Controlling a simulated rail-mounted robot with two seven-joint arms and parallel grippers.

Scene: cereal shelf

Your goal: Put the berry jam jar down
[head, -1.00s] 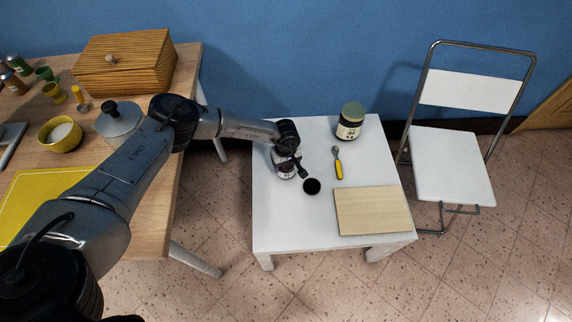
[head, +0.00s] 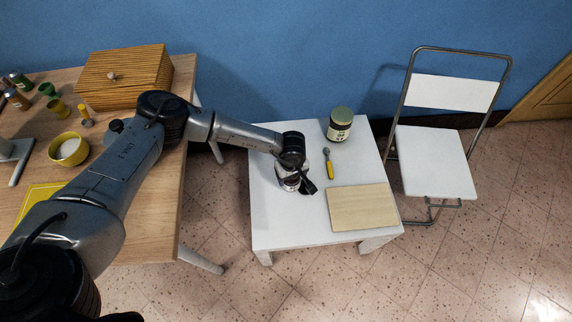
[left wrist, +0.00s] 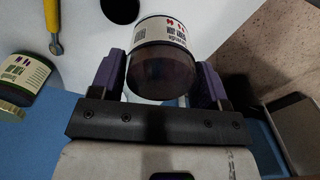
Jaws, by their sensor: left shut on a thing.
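My left gripper (head: 292,181) is over the white table in the head view, partly hiding the jar there. In the left wrist view, its purple-padded fingers (left wrist: 163,82) are shut on the berry jam jar (left wrist: 162,68), a dark jar with a white label. The jar's lower part (head: 297,186) shows beneath the gripper in the head view. I cannot tell whether its base touches the table. A black round spot (left wrist: 120,8) lies on the table close beside the jar in the left wrist view. My right gripper is not in view.
A wooden table with a slatted box (head: 123,77) and a yellow bowl (head: 69,148) is left. A white folding chair (head: 433,160) stands right.

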